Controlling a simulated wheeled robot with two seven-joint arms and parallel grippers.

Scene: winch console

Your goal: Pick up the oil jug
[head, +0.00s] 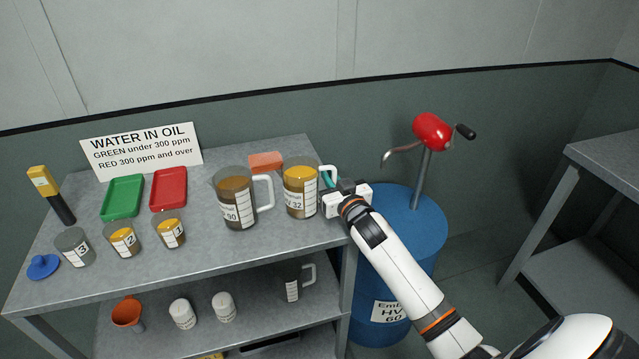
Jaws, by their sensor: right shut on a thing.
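A clear jug (300,192) with amber oil and a label ending in "32" is near the right edge of the bench top. My right gripper (328,190) is shut on its white handle, reaching in from the right; the hand hides part of the handle. The jug is upright; I cannot tell whether its base touches the bench. My left gripper is not in view.
The bench (195,240) also holds an orange block (265,161), green (123,197) and red (169,187) trays, several numbered beakers (170,230) and a sign (142,150). A blue drum (400,260) with a red hand pump (432,132) stands right of it. A lower shelf holds an empty-looking jug (292,283).

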